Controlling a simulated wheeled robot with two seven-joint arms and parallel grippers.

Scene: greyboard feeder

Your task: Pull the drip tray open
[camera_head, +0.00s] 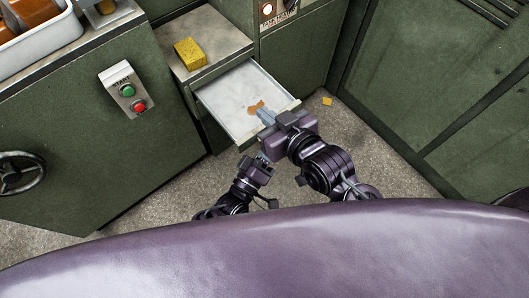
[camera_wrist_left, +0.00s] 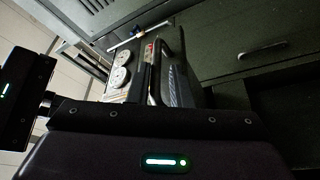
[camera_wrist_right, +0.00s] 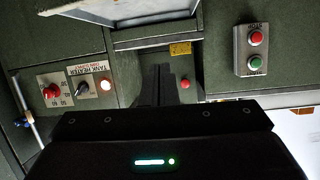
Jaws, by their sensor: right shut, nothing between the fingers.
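The drip tray (camera_head: 231,98) is a shallow pale metal tray with a brownish stain inside. It stands out from under a small cabinet in the head view. My right gripper (camera_head: 265,115) is shut and empty; its fingertips overlap the tray's interior near the front edge, and contact cannot be told. In the right wrist view the closed fingers (camera_wrist_right: 161,82) point forward. My left gripper (camera_head: 263,158) is low, just outside the tray's front left corner and apparently apart from it. Its jaw opening is unclear. My right gripper hides part of the tray's front edge.
A yellow sponge (camera_head: 190,54) lies on the cabinet top (camera_head: 213,36). A start button box (camera_head: 126,88) and handwheel (camera_head: 20,173) are on the green machine at left. A yellow scrap (camera_head: 327,101) lies on the floor. Green panels stand at right.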

